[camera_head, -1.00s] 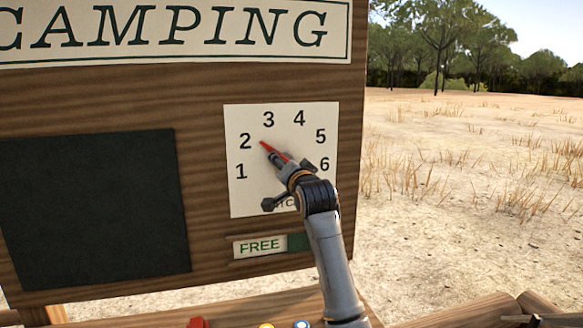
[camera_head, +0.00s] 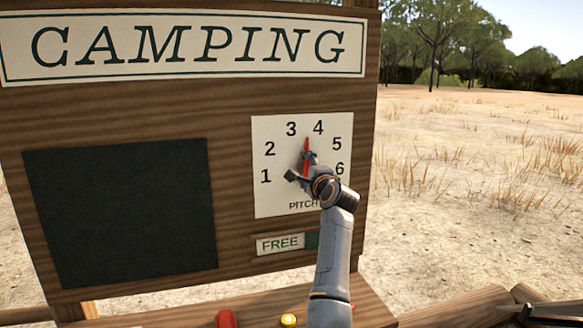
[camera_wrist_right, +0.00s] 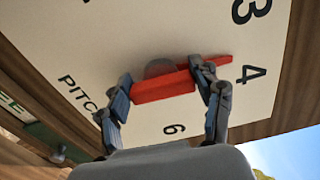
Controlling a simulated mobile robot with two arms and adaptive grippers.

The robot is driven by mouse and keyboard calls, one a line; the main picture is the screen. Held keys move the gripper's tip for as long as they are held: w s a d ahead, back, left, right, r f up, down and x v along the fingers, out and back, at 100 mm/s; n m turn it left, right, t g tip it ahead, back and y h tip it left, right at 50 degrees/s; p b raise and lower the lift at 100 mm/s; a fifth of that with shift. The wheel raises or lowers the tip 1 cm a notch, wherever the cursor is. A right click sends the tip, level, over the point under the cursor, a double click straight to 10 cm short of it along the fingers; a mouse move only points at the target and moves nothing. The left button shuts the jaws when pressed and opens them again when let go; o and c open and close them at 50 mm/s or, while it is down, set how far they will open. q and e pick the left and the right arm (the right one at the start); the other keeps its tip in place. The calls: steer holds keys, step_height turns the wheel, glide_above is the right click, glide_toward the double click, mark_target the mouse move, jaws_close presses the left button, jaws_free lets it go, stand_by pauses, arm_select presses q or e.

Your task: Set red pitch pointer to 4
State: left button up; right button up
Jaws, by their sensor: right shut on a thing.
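The red pitch pointer (camera_head: 307,146) sits on the white number dial (camera_head: 268,200), which carries the numbers 1 to 6. In the head view its tip points up between 3 and 4. My right gripper (camera_head: 304,167) is at the dial's centre and covers the pointer's lower part. In the right wrist view the gripper's two fingers (camera_wrist_right: 162,92) are closed on the red pointer's thick bar (camera_wrist_right: 164,87), and the thin tip reaches past one finger toward the gap between 3 and 4. My left gripper is not in view.
The dial is on a wooden board with a CAMPING sign (camera_head: 200,45) above and a dark panel (camera_head: 125,215) to the left. A FREE slider (camera_head: 281,243) is just below the dial. Red and yellow items (camera_head: 288,320) lie on the ledge below.

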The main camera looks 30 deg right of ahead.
steer(key=shift+r+m+p, duration=0.3)
steer(key=shift+r+m, duration=0.1)
steer(key=shift+r, duration=0.05)
steer(key=shift+m, duration=0.3)
steer(key=shift+m+p, duration=0.3)
steer(key=shift+p, duration=0.15)
steer(key=shift+m+p, duration=0.4)
steer(key=shift+m, duration=0.2)
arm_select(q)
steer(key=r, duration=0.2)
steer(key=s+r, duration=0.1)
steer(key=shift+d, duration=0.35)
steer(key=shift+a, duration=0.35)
